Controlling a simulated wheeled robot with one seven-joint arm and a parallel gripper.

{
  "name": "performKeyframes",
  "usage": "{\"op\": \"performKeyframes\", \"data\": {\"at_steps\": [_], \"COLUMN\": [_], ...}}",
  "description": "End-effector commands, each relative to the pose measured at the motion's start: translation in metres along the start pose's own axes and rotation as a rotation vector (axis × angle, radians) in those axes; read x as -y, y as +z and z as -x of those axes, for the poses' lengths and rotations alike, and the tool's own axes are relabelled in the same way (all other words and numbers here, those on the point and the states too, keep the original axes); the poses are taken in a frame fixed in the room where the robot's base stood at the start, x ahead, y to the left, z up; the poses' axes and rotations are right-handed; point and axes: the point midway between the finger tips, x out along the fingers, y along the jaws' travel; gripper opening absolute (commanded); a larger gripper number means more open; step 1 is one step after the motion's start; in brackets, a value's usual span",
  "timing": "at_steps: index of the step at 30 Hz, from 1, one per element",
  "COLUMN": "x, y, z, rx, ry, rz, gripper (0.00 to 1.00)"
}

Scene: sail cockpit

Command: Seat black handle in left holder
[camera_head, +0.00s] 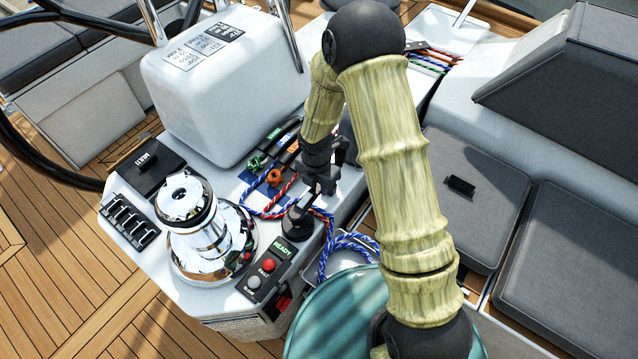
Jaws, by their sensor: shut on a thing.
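My gripper (318,190) is black and hangs over the right part of the white console, just right of the coloured ropes. It is shut on a dark piece that I take to be the black handle (298,220), whose thick rounded end shows below and left of the jaws. My arm and the jaws hide part of it, and I cannot tell whether it touches the console. A black slotted rack (130,221) sits at the console's left edge. I cannot tell whether it is the left holder; no other holder shows clearly.
A chrome winch (190,215) stands between the rack and my gripper. A button box (266,270) with a green "READY" display is at the front. Rope clutches (280,145) and a white housing (225,80) lie behind. A black "MAIN" block (146,167) is at left.

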Motion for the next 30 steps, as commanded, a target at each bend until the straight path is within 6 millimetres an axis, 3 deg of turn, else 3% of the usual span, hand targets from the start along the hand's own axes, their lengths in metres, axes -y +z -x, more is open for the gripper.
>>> {"op": "performKeyframes", "data": {"at_steps": [30], "x": [0.001], "y": [0.005], "z": [-0.0006], "rx": [0.0], "ry": [0.001], "rz": [-0.002], "gripper": [0.0]}}
